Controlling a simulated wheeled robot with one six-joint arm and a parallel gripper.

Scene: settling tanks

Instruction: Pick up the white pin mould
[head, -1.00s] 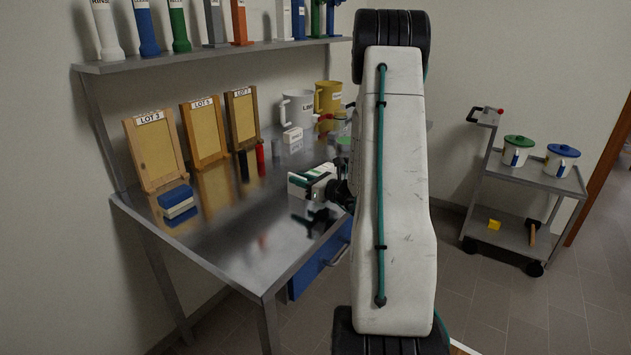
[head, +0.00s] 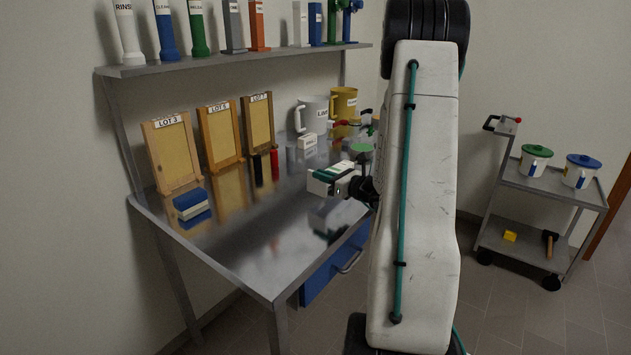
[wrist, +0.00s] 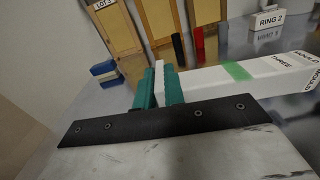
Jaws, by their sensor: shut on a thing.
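The white pin mould (wrist: 205,80) is a long white block with a green band and black lettering that reads MOULD and THREE. In the wrist view it runs from my gripper's fingers to the right edge. My gripper (wrist: 159,88) has green fingers, shut on the mould's white end, part of which shows between them. In the head view the white end of the mould (head: 318,187) shows at my gripper (head: 336,176) over the steel bench. A pale reflection lies below it, and it appears slightly above the surface. My arm hides what is behind it.
The steel bench (head: 262,265) has clear room at its front left. Framed LOT boards (head: 172,150), a blue-and-white block (head: 190,204), red (head: 274,164) and black cylinders, a small white block (head: 308,141) and jugs (head: 313,112) stand behind. A trolley (head: 545,190) is at the right.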

